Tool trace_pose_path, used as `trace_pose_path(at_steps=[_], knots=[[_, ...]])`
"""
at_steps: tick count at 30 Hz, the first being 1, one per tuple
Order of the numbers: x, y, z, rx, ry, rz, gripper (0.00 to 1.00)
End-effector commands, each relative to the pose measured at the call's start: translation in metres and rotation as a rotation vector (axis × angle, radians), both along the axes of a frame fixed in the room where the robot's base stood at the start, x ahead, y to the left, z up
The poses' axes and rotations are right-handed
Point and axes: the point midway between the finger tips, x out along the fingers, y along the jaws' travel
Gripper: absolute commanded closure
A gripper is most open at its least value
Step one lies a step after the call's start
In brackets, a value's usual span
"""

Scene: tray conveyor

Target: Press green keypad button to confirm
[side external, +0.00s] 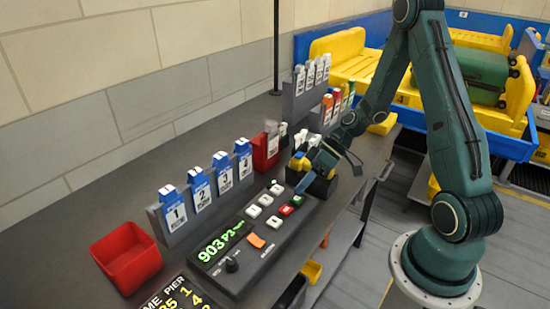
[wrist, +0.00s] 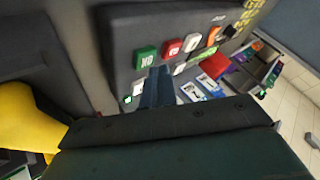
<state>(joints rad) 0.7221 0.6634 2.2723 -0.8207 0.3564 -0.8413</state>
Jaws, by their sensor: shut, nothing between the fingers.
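The keypad (side external: 232,262) is a dark console on the counter with a lit green display reading 903 P3. Its green button (side external: 297,200) is at the right end, beside a red button (side external: 285,211). In the wrist view the green button (wrist: 146,58) carries white lettering, and the red button (wrist: 173,47) is next to it. My gripper (side external: 303,187) is shut and empty, pointing down near the green button. In the wrist view the blue fingertips (wrist: 159,72) appear just beside the green button; I cannot tell whether they touch it.
A red bin (side external: 127,262) stands at the counter's left. Numbered blue-and-white tags (side external: 198,188) stand in a rack behind the keypad. A black holder with yellow items (side external: 300,160) is close to my gripper. A green suitcase (side external: 480,75) lies in a yellow tray beyond.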

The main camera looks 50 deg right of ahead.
Motion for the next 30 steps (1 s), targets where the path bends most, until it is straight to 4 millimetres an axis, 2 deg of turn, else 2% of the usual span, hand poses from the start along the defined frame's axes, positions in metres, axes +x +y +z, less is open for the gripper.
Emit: trace_pose_path(at_steps=[18, 30], knots=[[0.001, 0.000, 0.042, -0.002, -0.003, -0.001, 1.00], [0.000, 0.000, 0.047, 0.000, -0.001, 0.001, 1.00]])
